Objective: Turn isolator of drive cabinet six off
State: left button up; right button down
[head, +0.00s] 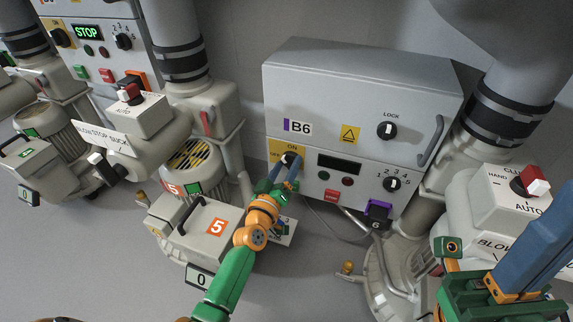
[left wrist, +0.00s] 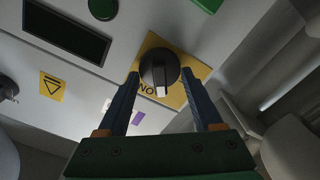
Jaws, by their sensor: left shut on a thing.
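The drive cabinet marked B6 (head: 350,100) is a grey box on the wall in the head view. Its isolator (head: 289,158) is a black rotary knob with a white pointer on a yellow ON/OFF plate, low on the left of its front. The knob (left wrist: 160,68) shows closely in the left wrist view, with its white pointer beside the word ON. My left gripper (head: 284,172) is shut on this knob, one blue finger on each side. The fingers partly cover the plate in the head view. My right gripper (head: 535,258) is at the lower right, away from the cabinet; its jaw opening is unclear.
B6 also has a LOCK knob (head: 387,130), a dark display (head: 339,163), a numbered selector (head: 394,185) and a handle (head: 431,141). A purple-and-black box marked 6 (head: 376,216) hangs below.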

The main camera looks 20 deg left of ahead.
pick_arm(q)
jog(key=n, duration=0.5)
jog(key=shift+a+f+n, duration=0.1)
jog(key=shift+f+n, duration=0.05)
jog(key=shift+n, duration=0.15)
jog(key=n, duration=0.5)
jog(key=shift+f, duration=0.1)
jog(key=shift+n, duration=0.3)
jog(key=o, duration=1.4)
jog(key=shift+c, duration=0.2)
